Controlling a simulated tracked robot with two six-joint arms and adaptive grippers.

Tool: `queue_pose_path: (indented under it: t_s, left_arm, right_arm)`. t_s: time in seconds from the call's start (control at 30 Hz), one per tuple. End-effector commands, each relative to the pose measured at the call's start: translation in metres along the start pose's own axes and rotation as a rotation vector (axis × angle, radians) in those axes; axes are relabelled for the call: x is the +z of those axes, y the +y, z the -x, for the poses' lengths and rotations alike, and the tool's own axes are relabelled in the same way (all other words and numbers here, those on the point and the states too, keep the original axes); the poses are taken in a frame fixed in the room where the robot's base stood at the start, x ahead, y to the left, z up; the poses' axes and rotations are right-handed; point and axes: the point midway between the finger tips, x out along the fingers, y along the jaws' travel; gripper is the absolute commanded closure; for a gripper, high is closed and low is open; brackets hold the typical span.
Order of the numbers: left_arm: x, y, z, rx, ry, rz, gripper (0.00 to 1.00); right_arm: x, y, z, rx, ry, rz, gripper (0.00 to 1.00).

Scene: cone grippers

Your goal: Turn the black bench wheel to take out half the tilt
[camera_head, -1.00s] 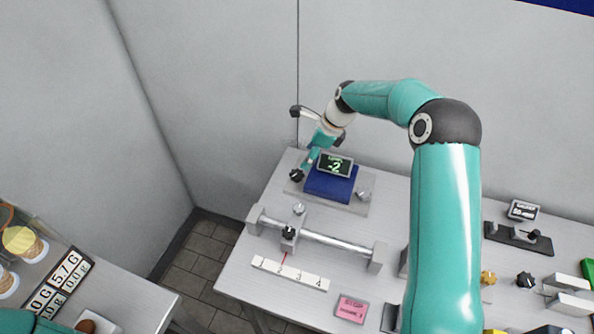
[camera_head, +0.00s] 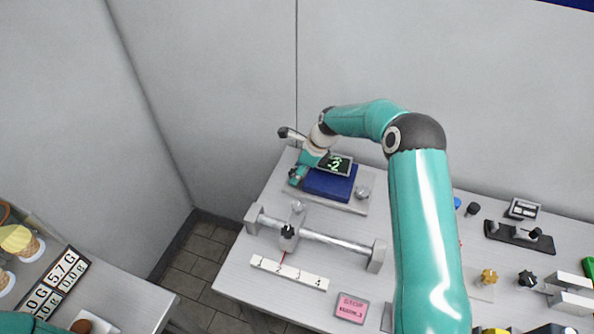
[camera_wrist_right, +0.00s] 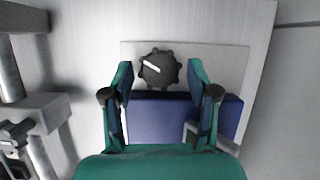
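The black bench wheel (camera_wrist_right: 159,68) has a knobbed rim and a white pointer mark that slants toward its upper left. It sits on a pale plate (camera_wrist_right: 225,58) beside a blue block (camera_wrist_right: 160,120). My right gripper (camera_wrist_right: 160,74) is open, with one finger on each side of the wheel and a small gap showing at each side. In the head view my right gripper (camera_head: 297,174) mostly hides the wheel. A small dark display (camera_head: 334,165) on the blue block reads -2 in green.
A metal rail with a black-knobbed slider (camera_head: 288,231) and a numbered white scale (camera_head: 289,272) lies in front. A pink label (camera_head: 352,308) is near the table's front. Other knobs (camera_head: 526,279) stand at the right. A wall is behind the table.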

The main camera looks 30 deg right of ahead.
Motion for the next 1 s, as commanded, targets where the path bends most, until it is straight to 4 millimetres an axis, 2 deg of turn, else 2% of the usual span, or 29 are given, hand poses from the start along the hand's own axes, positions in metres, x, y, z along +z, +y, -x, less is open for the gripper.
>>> queue_pose_path:
  t_s: [0.03, 0.2, 0.27, 0.47, 0.73, 1.0]
  left_arm:
    - [0.000, 0.000, 0.000, 0.000, 0.000, 0.000, 0.60]
    - [0.000, 0.000, 0.000, 0.000, 0.000, 0.000, 0.60]
    - [0.000, 0.000, 0.000, 0.000, 0.000, 0.000, 0.60]
    - [0.000, -0.002, -0.005, 0.000, 0.000, 0.000, 0.60]
    - [0.000, -0.004, -0.011, 0.000, 0.000, 0.000, 0.60]
    - [0.000, -0.004, -0.010, 0.000, 0.000, 0.000, 0.60]
  right_arm:
    - [0.000, 0.000, 0.000, 0.000, 0.000, 0.000, 0.55]
    - [0.001, 0.000, 0.000, 0.000, 0.000, 0.001, 0.83]
    - [0.001, 0.000, 0.000, 0.000, 0.000, 0.001, 0.90]
    - [0.000, -0.001, -0.002, 0.027, 0.000, 0.067, 0.90]
    - [0.002, -0.003, -0.002, 0.127, 0.000, 0.312, 0.90]
    - [0.003, -0.003, -0.001, 0.144, -0.001, 0.351, 0.90]
